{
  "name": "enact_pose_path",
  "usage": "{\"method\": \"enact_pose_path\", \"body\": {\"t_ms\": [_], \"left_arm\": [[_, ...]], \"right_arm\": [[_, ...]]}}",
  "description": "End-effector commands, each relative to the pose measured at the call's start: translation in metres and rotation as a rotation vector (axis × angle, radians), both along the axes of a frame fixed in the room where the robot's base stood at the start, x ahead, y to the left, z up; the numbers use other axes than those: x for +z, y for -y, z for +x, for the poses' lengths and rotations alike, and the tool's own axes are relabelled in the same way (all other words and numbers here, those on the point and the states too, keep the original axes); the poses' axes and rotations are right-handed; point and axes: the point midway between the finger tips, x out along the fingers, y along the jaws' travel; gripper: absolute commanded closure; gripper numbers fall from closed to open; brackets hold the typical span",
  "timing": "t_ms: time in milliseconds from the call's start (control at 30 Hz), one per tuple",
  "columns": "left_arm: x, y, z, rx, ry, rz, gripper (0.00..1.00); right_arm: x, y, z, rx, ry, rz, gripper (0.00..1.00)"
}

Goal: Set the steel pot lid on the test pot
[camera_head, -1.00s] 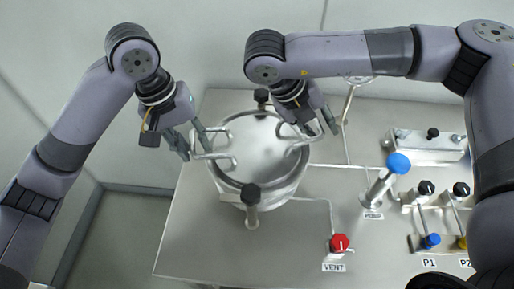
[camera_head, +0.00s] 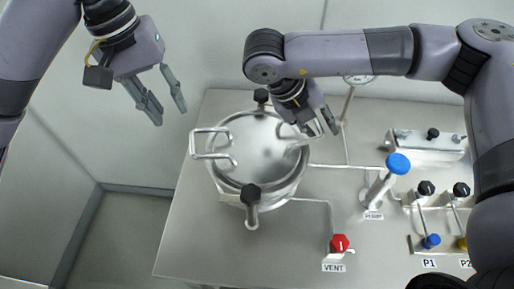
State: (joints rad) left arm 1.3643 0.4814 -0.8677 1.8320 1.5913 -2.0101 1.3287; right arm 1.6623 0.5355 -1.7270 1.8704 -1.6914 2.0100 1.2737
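The steel pot lid (camera_head: 255,145) is a shiny disc with a loop handle at each side. It lies over the mouth of the test pot (camera_head: 281,193), inside the rim as seen from above; I cannot tell whether it is fully seated. My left gripper (camera_head: 169,116) is open and empty, up and left of the lid's left handle (camera_head: 209,144), clear of it. My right gripper (camera_head: 322,130) is at the lid's right handle (camera_head: 297,149). Its fingers hide the handle's outer end, so I cannot tell whether they grip it.
Black-knobbed clamps stand at the pot's front (camera_head: 250,196) and back (camera_head: 262,96). Right of the pot are a red VENT knob (camera_head: 339,243), a blue-topped lever (camera_head: 398,164) and a valve panel (camera_head: 433,212). The bench (camera_head: 205,245) is clear at front left.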

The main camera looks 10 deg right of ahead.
Motion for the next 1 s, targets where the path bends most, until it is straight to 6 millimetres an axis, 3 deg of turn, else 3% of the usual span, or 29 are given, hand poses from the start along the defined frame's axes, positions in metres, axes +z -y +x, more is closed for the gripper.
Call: {"method": "enact_pose_path", "body": {"t_ms": [600, 1000], "left_arm": [[0.0, 0.0, 0.0, 0.0, 0.0, 0.0, 0.71], [0.001, 0.0, 0.0, 0.0, 0.0, 0.0, 0.71]], "right_arm": [[0.09, -0.06, -0.001, 0.001, 0.004, -0.002, 0.71], [0.098, -0.065, -0.002, 0.0, 0.0, 0.0, 0.71]]}}
